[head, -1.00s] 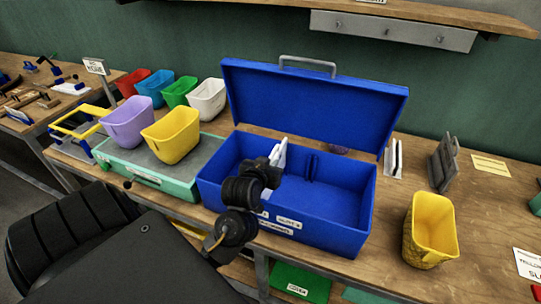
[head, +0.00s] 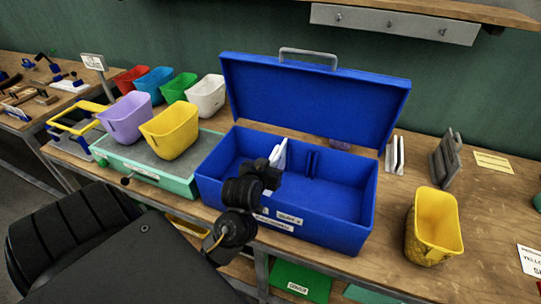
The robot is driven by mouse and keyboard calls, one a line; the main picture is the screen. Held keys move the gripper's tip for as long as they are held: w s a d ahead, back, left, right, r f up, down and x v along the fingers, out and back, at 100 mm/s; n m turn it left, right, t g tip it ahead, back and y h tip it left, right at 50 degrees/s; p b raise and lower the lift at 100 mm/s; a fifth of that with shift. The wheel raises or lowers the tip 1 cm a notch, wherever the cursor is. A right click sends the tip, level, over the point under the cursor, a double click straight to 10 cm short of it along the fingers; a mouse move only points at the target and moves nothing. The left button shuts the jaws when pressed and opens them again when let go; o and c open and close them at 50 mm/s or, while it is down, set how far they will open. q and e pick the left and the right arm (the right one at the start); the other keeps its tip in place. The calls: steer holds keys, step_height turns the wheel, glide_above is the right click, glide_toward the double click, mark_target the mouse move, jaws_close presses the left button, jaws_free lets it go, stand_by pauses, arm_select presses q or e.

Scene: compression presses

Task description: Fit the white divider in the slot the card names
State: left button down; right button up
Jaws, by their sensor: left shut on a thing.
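The open blue toolbox (head: 335,235) stands on the bench with its lid up at the back. Dark slot rails (head: 311,163) show on its inner back wall. My left gripper (head: 274,167) is over the left part of the box, shut on the white divider (head: 281,154). The divider is upright and slightly tilted; its lower part is hidden behind the gripper, so I cannot tell whether it is in a slot. White labels (head: 289,219) are on the box front. A card (head: 531,259) lies at the right edge, partly cut off. My right gripper is not in view.
A yellow bin (head: 433,227) stands right of the box. White dividers (head: 395,155) and a grey rack (head: 445,158) stand behind it. Left, purple (head: 126,118) and yellow bins stand on a green case (head: 146,172), with several bins behind. Bench between box and yellow bin is clear.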

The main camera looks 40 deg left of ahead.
arm_select(q)
steer(key=shift+f+b, duration=0.7)
steer(key=shift+f, duration=0.3)
steer(key=c, duration=1.4)
jaws_free()
steer(key=shift+c, duration=0.2)
steer(key=p+v, duration=0.2)
steer(key=v, duration=0.5)
steer(key=shift+s+d+r, duration=0.1)
steer(key=shift+s+r, duration=0.05)
steer(key=shift+p+v, duration=1.2)
steer(key=shift+v, duration=0.05)
steer(key=shift+s+r+p, duration=0.1)
steer(key=shift+s+p, duration=0.35)
steer(key=shift+s, duration=0.05)
steer(key=shift+d, duration=0.1)
